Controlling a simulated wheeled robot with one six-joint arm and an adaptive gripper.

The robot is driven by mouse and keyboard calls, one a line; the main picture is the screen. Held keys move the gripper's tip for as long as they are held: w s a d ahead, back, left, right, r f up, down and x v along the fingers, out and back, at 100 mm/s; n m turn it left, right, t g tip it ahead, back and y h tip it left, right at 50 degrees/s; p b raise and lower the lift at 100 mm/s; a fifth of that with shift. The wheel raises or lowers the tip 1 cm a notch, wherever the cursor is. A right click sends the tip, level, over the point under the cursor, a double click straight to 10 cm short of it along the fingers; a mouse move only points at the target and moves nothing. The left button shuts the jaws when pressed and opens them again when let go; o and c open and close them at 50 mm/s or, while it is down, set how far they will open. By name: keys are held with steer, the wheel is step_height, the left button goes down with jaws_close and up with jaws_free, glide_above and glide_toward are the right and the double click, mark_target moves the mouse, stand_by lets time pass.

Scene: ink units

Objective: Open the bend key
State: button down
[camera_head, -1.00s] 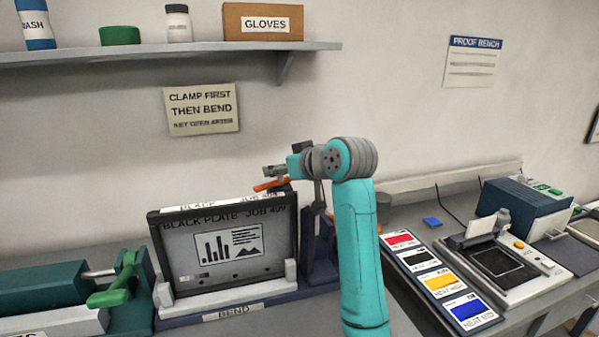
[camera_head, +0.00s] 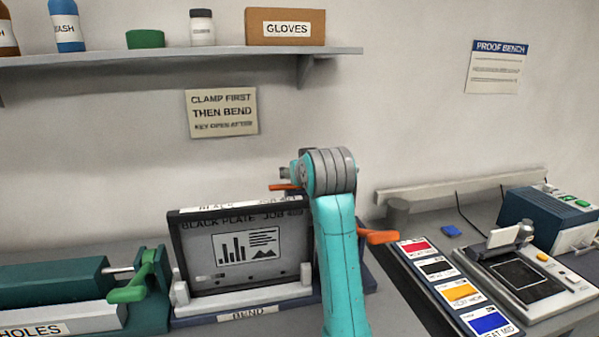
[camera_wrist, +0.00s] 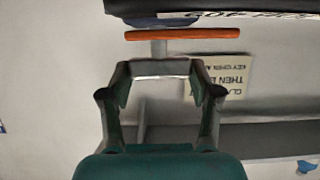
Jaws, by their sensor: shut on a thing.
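An orange bar (camera_head: 284,187), which looks like the bend key's handle, shows beside the top right of the framed black plate (camera_head: 215,279). In the wrist view the orange bar (camera_wrist: 185,35) lies crosswise just beyond my fingertips, with a grey stem (camera_wrist: 160,50) running from it toward them. My gripper (camera_wrist: 160,77) is shut on what seems to be this key; the exact contact is unclear. In the head view my gripper (camera_head: 284,171) is mostly hidden behind my arm. A second orange handle (camera_head: 378,236) sticks out right of my arm, its mount hidden.
The plate stands upright in the station labelled BEND (camera_head: 254,313). A green punch with a lever (camera_head: 130,290) is at left. Ink cards (camera_head: 460,292) and a proofing device (camera_head: 530,280) are at right.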

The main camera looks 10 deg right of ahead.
steer(key=shift+c, duration=1.2)
jaws_free()
steer(key=v, duration=1.2)
steer(key=shift+a, duration=0.1)
